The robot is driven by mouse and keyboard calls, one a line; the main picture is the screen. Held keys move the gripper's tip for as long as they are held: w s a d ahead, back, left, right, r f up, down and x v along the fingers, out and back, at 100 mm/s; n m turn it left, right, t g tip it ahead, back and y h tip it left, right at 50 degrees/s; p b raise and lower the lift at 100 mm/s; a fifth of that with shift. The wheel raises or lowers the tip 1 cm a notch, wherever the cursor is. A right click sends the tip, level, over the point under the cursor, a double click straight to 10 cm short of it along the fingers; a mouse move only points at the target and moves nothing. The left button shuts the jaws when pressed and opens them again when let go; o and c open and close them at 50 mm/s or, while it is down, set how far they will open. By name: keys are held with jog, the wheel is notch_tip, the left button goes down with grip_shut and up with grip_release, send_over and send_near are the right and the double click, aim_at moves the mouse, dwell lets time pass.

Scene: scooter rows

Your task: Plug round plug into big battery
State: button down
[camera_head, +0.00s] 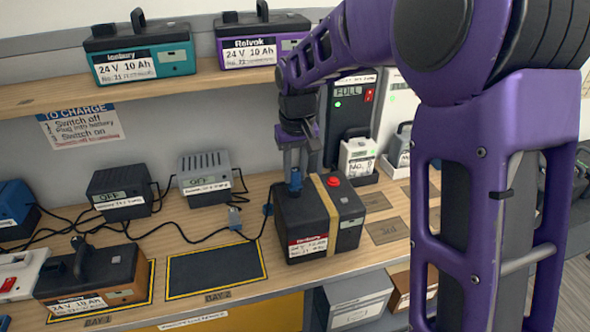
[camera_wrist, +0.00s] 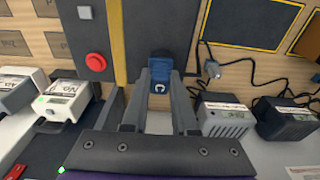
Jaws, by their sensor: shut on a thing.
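The big battery (camera_head: 305,220) is a dark case with a yellow strap and a red button, standing on the bench right of the Bay 2 outline. Its top also shows in the wrist view (camera_wrist: 150,25). My gripper (camera_head: 294,172) points down over the battery's left part and is shut on a blue plug (camera_head: 295,183). In the wrist view the plug (camera_wrist: 161,66) sits between the fingertips, against the battery top. I cannot tell whether it is seated, since its lower end is hidden.
A grey plug (camera_head: 235,218) lies by the empty Bay 2 (camera_head: 215,271). Two chargers reading OFF (camera_head: 204,178) stand behind, with loose cables. Bay 1 holds a brown-black battery (camera_head: 110,275). A shelf (camera_head: 180,85) with two batteries hangs above. White packs (camera_head: 358,157) stand behind right.

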jog(key=shift+f, duration=0.25)
jog(key=c, duration=0.6)
grip_release()
jog(key=r, duration=0.5)
jog(key=s+r+p, duration=0.1)
jog(key=r, duration=0.5)
jog(key=r+p, duration=0.1)
jog(key=r, duration=0.5)
jog(key=shift+s+d+r, duration=0.25)
jog(key=shift+s, duration=0.1)
